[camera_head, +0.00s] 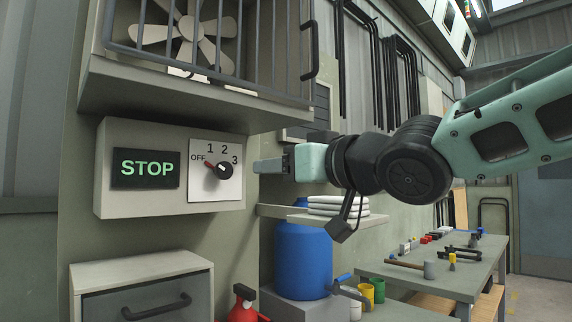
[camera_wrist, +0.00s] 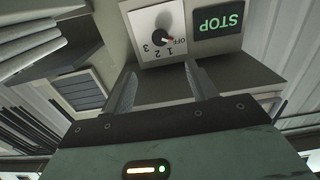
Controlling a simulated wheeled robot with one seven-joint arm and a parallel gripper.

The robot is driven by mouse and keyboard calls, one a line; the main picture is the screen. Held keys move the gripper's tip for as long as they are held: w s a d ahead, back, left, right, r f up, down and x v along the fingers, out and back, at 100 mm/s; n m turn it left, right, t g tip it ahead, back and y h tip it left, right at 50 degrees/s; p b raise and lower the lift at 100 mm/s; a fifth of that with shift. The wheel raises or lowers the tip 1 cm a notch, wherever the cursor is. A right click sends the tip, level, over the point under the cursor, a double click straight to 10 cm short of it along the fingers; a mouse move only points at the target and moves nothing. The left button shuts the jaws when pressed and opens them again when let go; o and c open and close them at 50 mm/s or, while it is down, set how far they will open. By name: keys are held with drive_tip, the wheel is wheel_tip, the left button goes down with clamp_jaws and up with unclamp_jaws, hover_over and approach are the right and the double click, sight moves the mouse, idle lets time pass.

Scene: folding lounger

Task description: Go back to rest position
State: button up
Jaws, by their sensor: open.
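A control box (camera_head: 108,165) hangs on the wall with a dark display (camera_head: 146,168) reading STOP in green. To the right of the display, a black knob (camera_head: 222,170) sits on a white plate (camera_head: 214,194) marked OFF, 1, 2, 3. Its red pointer is toward OFF. My gripper (camera_head: 260,166) is just right of the box, with its fingers toward the knob. In the wrist view my gripper (camera_wrist: 160,84) is open and empty. There the knob (camera_wrist: 166,44) appears upside down beyond the fingers, apart from them.
A fan (camera_head: 188,28) behind a barred guard juts out above the box. A shelf with folded white cloths (camera_head: 338,204) and a blue barrel (camera_head: 302,262) are below my arm. A drawer cabinet (camera_head: 140,272) is at lower left, a tool-covered workbench (camera_head: 470,266) at right.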

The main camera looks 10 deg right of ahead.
idle(0.5)
drive_tip(key=s+f+m+g+h+p, duration=0.1)
drive_tip(key=s+f+g+h, duration=0.15)
drive_tip(key=f, duration=0.65)
drive_tip(key=s+f+g+h+p, duration=0.2)
drive_tip(key=f+g, duration=0.1)
drive_tip(key=f, duration=0.7)
drive_tip(key=s+d+f+g+h, duration=0.2)
drive_tip(key=s+d+f+g, duration=0.1)
drive_tip(key=s+f, duration=0.4)
drive_tip(key=s+d+f+n+g+h+p, duration=0.1)
drive_tip(key=s+d+f+g+h, duration=0.2)
drive_tip(key=s, duration=1)
wheel_tip(320, 180, down, 5)
drive_tip(key=g, duration=0.3)
drive_tip(key=shift+s+d+n+p, duration=0.15)
drive_tip(key=shift+n+p, duration=0.15)
drive_tip(key=shift+g, duration=0.25)
